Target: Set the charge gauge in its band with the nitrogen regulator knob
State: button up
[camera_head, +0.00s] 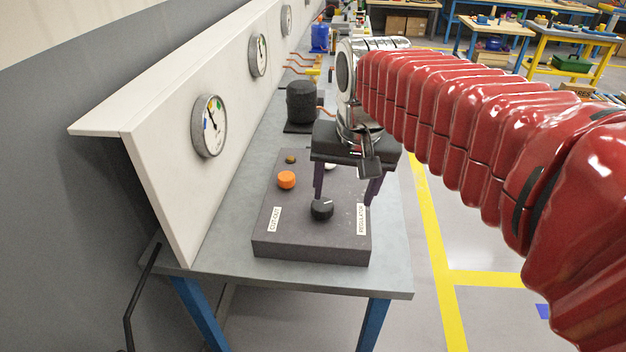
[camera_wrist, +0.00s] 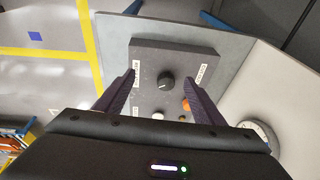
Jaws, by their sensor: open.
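A black knob (camera_head: 321,209) with a pale pointer line stands on a dark grey box (camera_head: 310,245), between labels reading CUT-OUT and REGULATOR. It also shows in the wrist view (camera_wrist: 166,81), between and beyond my fingertips. My gripper (camera_head: 346,197) is open and empty above the box, pointing down, apart from the knob. Its two fingers show in the wrist view (camera_wrist: 158,78). The nearest round gauge (camera_head: 209,125) on the white panel has coloured marks and a dark needle pointing up and left. Its name and exact reading are too small to tell.
An orange knob (camera_head: 286,180), a small brass knob (camera_head: 290,160) and a partly hidden white knob (camera_head: 330,166) share the box. The white panel (camera_head: 165,150) rises along the bench's left side. A black cylinder (camera_head: 301,102) stands behind. Bench space (camera_head: 395,255) right of the box is clear.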

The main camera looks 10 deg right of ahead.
jog(key=s+f+n+t, duration=0.2)
jog(key=s+f, duration=0.4)
jog(key=s, duration=0.6)
jog(key=shift+n+t, duration=0.3)
jog(key=shift+n, duration=0.6)
jog(key=shift+c, duration=0.2)
